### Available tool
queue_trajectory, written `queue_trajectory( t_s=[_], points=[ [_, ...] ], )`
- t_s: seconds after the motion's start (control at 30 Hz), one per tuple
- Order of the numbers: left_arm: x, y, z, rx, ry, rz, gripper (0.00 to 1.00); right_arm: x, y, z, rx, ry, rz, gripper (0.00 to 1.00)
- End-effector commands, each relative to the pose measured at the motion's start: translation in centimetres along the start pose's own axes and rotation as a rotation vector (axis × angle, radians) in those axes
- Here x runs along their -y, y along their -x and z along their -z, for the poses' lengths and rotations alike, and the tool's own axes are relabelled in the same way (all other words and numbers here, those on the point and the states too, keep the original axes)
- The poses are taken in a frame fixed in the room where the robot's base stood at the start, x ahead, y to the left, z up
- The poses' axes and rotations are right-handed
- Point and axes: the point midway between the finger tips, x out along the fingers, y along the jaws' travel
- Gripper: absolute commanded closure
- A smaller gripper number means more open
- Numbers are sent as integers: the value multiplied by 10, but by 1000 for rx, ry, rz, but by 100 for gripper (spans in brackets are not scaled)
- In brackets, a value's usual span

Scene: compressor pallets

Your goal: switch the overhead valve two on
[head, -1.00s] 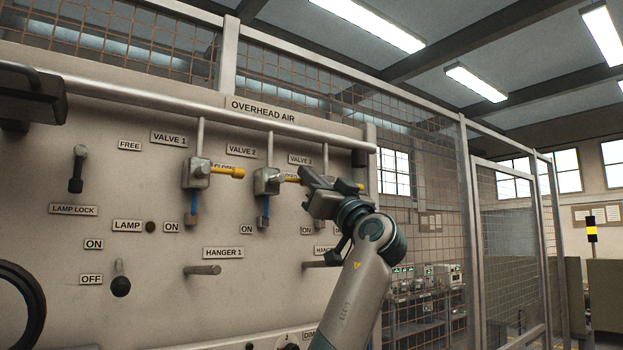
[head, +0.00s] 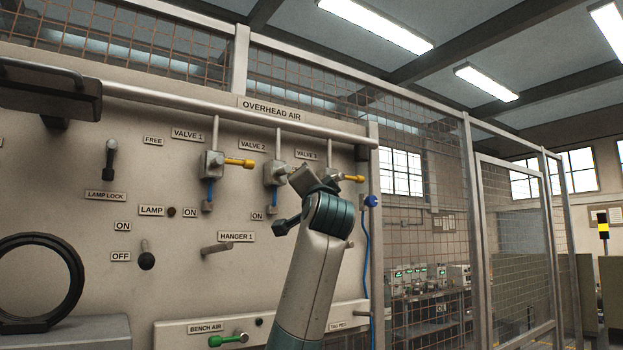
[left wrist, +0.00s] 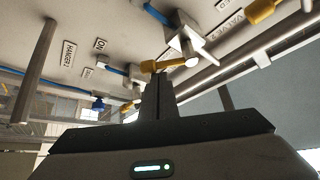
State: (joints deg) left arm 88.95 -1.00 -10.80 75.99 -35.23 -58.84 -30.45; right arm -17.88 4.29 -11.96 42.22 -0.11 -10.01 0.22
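Valve two (head: 275,173) hangs under its VALVE 2 label in the head view, a grey body with a blue hose below. Its handle is mostly hidden there by my left gripper (head: 312,177), which is just right of the body. In the left wrist view a yellow handle (left wrist: 163,65) lies across the tips of my left gripper (left wrist: 160,88), beside a grey valve body (left wrist: 187,46). The fingers look close together. I cannot tell whether they grip the handle. My right gripper is not in view.
Valve one's yellow handle (head: 240,163) points right. Another yellow handle (head: 354,179) shows right of my gripper, with a blue fitting (head: 371,201) beyond it. The hanger peg (head: 216,248) sticks out below. A wire mesh fence (head: 420,200) stands to the right.

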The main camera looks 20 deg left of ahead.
Motion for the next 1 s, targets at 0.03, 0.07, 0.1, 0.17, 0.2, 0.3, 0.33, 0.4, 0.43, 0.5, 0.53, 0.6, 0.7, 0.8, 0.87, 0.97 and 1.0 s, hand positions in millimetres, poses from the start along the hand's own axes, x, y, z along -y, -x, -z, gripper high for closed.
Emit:
queue_trajectory(
  t_s=[0.03, 0.07, 0.1, 0.17, 0.2, 0.3, 0.33, 0.4, 0.43, 0.5, 0.53, 0.6, 0.7, 0.8, 0.87, 0.97, 1.0],
  points=[
    [0, 1, -4, 2, -37, -23, 100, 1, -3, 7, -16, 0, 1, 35],
    [0, 2, -6, 2, -60, -38, 100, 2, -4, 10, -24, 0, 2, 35],
    [-1, 2, -8, 2, -91, -59, 100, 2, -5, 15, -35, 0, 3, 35],
    [0, 4, -9, 1, -138, -92, 100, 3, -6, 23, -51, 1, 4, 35],
    [-1, 5, -11, 2, -171, -114, 100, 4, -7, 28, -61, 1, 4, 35],
    [0, 8, -16, 3, -250, -169, 100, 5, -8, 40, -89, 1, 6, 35],
    [1, 9, -17, 3, -274, -184, 100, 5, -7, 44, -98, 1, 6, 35],
    [2, 10, -20, 3, -330, -222, 100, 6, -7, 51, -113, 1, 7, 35],
    [2, 11, -21, 4, -353, -238, 100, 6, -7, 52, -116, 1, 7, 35],
    [4, 13, -23, 4, -406, -275, 100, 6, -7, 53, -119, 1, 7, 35],
    [4, 14, -25, 5, -430, -290, 100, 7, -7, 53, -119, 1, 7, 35],
    [6, 16, -27, 5, -481, -324, 100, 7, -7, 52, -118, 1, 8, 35],
    [8, 18, -30, 5, -545, -370, 100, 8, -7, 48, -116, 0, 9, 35],
    [9, 20, -32, 4, -600, -408, 100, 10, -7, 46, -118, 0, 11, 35],
    [8, 21, -34, 3, -595, -405, 100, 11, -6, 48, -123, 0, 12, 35],
    [10, 22, -35, 4, -594, -403, 100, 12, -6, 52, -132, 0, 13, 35],
    [11, 22, -36, 4, -594, -403, 100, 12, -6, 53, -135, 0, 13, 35]
  ],
)
